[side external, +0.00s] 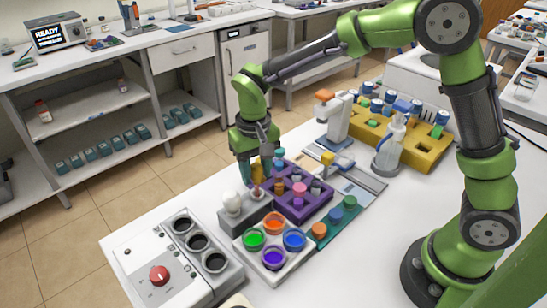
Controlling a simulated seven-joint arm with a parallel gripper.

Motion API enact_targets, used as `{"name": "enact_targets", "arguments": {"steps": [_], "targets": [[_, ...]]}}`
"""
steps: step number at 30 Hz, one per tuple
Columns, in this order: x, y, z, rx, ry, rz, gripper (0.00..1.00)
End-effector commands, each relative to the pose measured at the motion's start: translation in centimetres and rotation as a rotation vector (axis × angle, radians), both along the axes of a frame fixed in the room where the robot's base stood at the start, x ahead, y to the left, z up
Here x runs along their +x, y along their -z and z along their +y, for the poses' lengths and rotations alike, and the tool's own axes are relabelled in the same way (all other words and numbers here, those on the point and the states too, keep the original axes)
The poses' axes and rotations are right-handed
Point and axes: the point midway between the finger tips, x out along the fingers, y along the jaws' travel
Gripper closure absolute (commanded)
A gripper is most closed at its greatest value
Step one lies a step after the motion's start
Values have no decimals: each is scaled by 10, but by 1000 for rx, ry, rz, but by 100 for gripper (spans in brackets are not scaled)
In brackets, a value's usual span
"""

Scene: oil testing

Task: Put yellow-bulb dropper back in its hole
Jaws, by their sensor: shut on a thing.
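My gripper (255,167) points down over the left end of the purple rack (301,214), just behind a grey block. It is shut on the yellow-bulb dropper, of which a small yellow patch (256,165) shows between the fingers. The dropper's lower part is hidden, so I cannot tell whether its tip is in a hole. The grey block (247,213) holds a white-bulb dropper (231,201) and a reddish-bulb dropper (256,190). Any empty hole in the block is too small or hidden to make out.
A white tray with green, orange, purple and blue cups (273,258) is in front of the rack. A box with three black wells and a red knob (159,275) stands left. A yellow rack (424,155) and a wash bottle (390,150) stand behind right.

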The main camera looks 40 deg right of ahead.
Motion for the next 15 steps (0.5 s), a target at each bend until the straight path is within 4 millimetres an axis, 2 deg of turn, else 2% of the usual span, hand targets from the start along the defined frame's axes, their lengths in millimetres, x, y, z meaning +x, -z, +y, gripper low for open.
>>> {"name": "enact_targets", "arguments": {"steps": [15], "targets": [[0, 11, 0, -1, 0, 0, 69]]}}
